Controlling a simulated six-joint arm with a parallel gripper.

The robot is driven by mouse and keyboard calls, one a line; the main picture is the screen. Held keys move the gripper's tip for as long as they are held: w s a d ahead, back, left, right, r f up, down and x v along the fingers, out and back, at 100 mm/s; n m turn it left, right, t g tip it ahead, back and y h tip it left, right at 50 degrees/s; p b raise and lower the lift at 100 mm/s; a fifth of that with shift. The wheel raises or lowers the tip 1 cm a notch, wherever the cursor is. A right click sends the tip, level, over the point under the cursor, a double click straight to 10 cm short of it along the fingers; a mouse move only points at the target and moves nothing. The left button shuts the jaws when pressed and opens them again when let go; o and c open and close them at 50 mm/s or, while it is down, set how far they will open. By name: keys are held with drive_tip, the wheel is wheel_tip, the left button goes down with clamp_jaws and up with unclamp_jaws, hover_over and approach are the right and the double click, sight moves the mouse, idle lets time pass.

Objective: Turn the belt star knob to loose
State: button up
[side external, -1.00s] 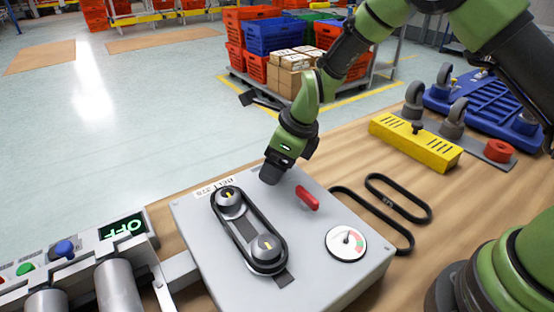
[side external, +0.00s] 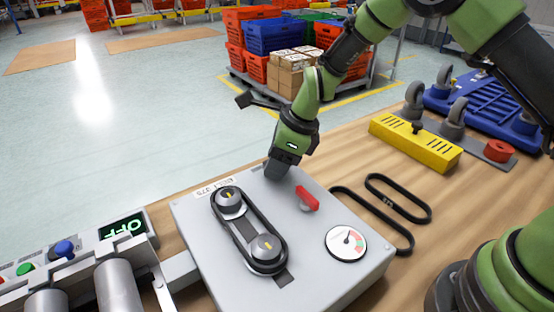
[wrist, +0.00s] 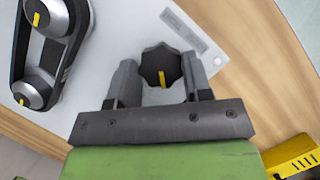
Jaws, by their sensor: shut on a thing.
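The belt star knob (wrist: 161,65) is black with a lobed edge and a yellow mark, which points down toward my gripper's body in the wrist view. My gripper (wrist: 161,80) has one finger on each side of the knob and is shut on it. In the side view my gripper (side external: 277,170) is low over the far edge of the grey machine box (side external: 205,262) and hides the knob. A black belt (side external: 246,228) runs around two pulleys with yellow marks on the box top.
A red lever (side external: 307,199) stands close to my gripper, and a round gauge (side external: 346,243) sits nearer the front. Spare black belts (side external: 398,197) and a yellow slotted block (side external: 415,141) lie on the wooden table. A roller conveyor (side external: 118,287) with an OFF display adjoins at left.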

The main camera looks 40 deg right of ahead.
drive_tip(key=n, duration=0.2)
drive_tip(key=n+g+y, duration=0.1)
drive_tip(key=n, duration=0.1)
drive_tip(key=shift+w+d+g, duration=0.1)
drive_tip(key=shift+w+g, duration=0.05)
drive_tip(key=shift+g, duration=0.15)
drive_tip(key=n+g, duration=0.1)
drive_tip(key=n, duration=0.4)
drive_tip(key=shift+w+g, duration=0.15)
drive_tip(key=shift+g, duration=0.25)
drive_tip(key=n, duration=0.2)
drive_tip(key=n+g, duration=0.1)
drive_tip(key=n, duration=0.1)
drive_tip(key=shift+w+n+g, duration=0.1)
drive_tip(key=shift+n+g, duration=0.2)
drive_tip(key=shift+w+n+g+h, duration=0.1)
drive_tip(key=shift+n+g+h, duration=0.3)
drive_tip(key=shift+n, duration=0.75)
drive_tip(key=shift+n+g+h, duration=0.3)
drive_tip(key=shift+n+h, duration=0.1)
drive_tip(key=shift+n, duration=0.75)
drive_tip(key=o, duration=0.9)
